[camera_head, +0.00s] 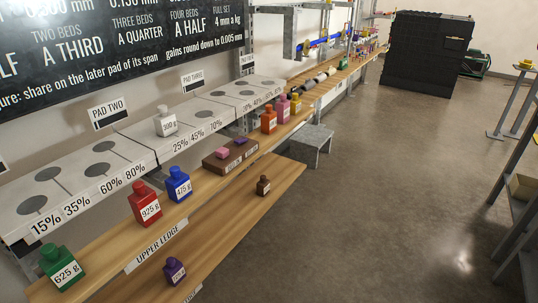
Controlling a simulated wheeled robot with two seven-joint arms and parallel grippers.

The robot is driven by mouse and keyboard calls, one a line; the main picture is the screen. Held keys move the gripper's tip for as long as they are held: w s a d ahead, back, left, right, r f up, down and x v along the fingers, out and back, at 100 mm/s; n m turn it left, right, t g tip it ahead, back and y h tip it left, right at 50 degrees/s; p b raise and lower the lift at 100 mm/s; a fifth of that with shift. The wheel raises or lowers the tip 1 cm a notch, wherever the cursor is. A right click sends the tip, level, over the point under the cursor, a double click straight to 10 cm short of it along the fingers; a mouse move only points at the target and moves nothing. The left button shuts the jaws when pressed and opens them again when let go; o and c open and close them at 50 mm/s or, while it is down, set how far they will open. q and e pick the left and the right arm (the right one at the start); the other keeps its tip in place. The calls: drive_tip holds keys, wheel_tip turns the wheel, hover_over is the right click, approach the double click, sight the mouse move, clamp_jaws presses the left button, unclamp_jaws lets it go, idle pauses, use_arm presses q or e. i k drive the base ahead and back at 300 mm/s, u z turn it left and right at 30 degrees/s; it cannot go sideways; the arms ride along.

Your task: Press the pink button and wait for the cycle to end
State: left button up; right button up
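A brown box (211,165) sits on the upper wooden ledge, near the middle of the view. It has a pink button (222,153) on its left part and a purple button (240,141) on its right part. Small labels on its front are too small to read. I cannot tell whether either button is pressed. Neither of my grippers is in view.
Bottle-shaped weights in several colours stand on the upper ledge (110,265), including red (146,205) and blue (178,185) ones left of the box. A small brown weight (263,186) stands on the lower ledge.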

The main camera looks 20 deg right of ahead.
sight(221, 152)
drive_tip(key=z, duration=0.4)
drive_tip(key=i, duration=1.25)
drive_tip(key=u, duration=0.25)
